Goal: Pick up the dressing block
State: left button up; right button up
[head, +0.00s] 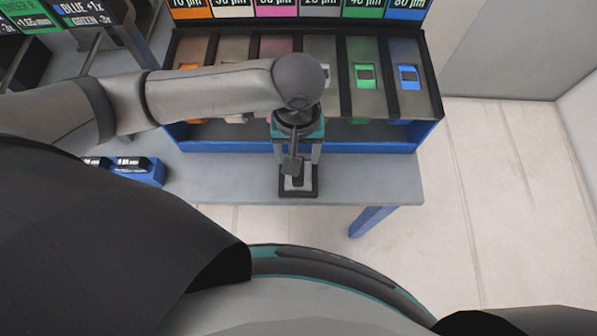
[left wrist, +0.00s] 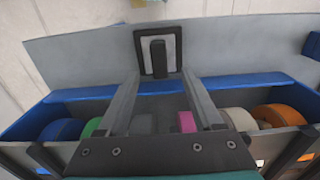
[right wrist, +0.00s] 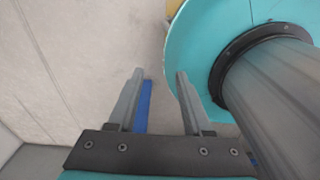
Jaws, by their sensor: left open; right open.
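The dressing block appears to be the small grey piece with a dark upright bar on a black-edged square base (left wrist: 143,52), near the front edge of the grey table. In the head view its base (head: 298,193) shows just below my left gripper (head: 298,160), partly hidden by it. In the left wrist view my left gripper (left wrist: 160,75) is open and empty; its fingers are spread, and the block lies just past the fingertips, roughly centred between them. My right gripper (right wrist: 154,72) is open and empty over the floor, away from the block and outside the head view.
A blue-edged rack (head: 400,147) of slots with coloured rolls and labels stands behind the block. A small blue holder with dark pieces (head: 150,174) sits on the table's left. The table (head: 375,180) is clear right of the block. A blue table leg (head: 371,221) stands below.

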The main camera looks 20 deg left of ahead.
aim_at(303, 182)
pick_arm(q)
jog(key=shift+f, duration=0.85)
jog(key=shift+f+b, duration=0.3)
jog(key=shift+f, duration=0.5)
notch_tip(303, 182, down, 4)
jog(key=shift+w+f+b, duration=0.1)
jog(key=shift+f+b, duration=0.1)
jog(key=shift+b, duration=1.05)
pick_arm(e)
jog(key=w+f, duration=0.2)
jog(key=f, duration=0.1)
jog(key=shift+f, duration=0.2)
jog(key=shift+d, duration=0.1)
